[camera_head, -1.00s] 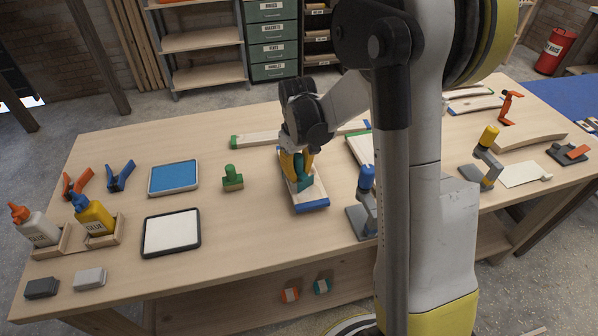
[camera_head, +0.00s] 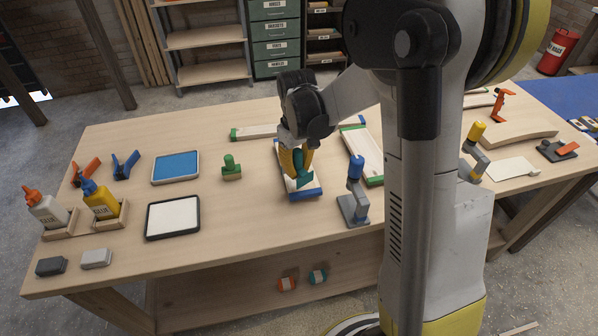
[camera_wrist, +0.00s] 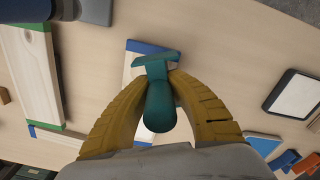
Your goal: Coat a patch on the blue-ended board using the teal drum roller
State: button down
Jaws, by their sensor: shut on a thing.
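The teal drum roller (camera_wrist: 158,98) is between the yellow fingers of my gripper (camera_wrist: 160,84), its wider head pointing up in the wrist view. In the head view my gripper (camera_head: 297,165) is over the blue-ended board (camera_head: 283,153), and the roller (camera_head: 302,180) is close to its near blue end (camera_head: 305,193). In the wrist view the blue end (camera_wrist: 150,47) shows just beyond the roller head. My gripper and the roller hide much of the board. I cannot tell whether the roller touches it or whether any patch is coated.
Left of the board stand a green-handled block (camera_head: 231,170), a blue-filled tray (camera_head: 176,167) and a white-filled tray (camera_head: 173,218). Close on the right are a green-ended board (camera_head: 363,157) and a blue-topped upright tool (camera_head: 354,198). Bare table lies in front of the board.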

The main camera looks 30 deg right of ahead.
aim_at(297, 151)
jog(key=shift+r+p, duration=1.25)
jog(key=shift+r, duration=0.95)
jog(key=shift+s, duration=0.1)
